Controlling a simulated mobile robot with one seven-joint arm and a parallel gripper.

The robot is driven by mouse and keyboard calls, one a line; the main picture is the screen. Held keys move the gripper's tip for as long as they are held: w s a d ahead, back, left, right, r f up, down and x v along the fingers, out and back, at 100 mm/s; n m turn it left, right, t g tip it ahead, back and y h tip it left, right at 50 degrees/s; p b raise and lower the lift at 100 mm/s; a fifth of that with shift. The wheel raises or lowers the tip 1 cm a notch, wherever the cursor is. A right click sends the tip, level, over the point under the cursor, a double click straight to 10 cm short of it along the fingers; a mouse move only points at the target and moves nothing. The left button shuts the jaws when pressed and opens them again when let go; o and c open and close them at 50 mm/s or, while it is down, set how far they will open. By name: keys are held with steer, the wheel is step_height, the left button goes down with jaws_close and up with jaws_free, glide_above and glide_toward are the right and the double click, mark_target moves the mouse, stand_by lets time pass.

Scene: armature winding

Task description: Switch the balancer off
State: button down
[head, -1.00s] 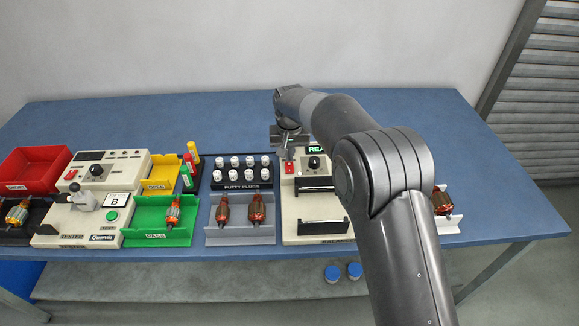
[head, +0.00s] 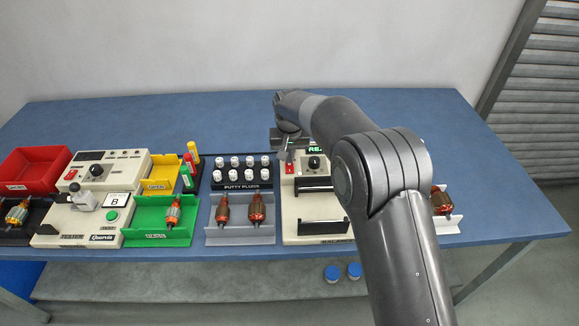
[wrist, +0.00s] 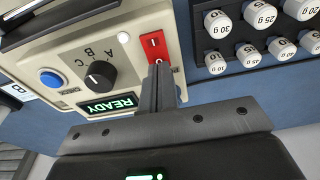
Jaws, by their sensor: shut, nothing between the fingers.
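The balancer (head: 290,215) is a cream machine right of centre on the bench, partly hidden by my arm. Its red rocker switch (wrist: 152,44) is marked I and O, and shows in the head view (head: 289,170) at the machine's back left corner. The green display (wrist: 108,105) is lit and reads READY. My gripper (wrist: 161,70) is shut and empty, with its fingertips at the O end of the switch. I cannot tell whether they touch it.
A dark selector knob (wrist: 98,75) marked A, B, C and a blue check button (wrist: 51,78) are on the same panel. A rack of white putty plugs (head: 241,180) stands close to its left. The bench behind the balancer is clear.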

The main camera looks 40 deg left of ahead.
steer(key=shift+f, duration=0.35)
steer(key=shift+r, duration=3.5)
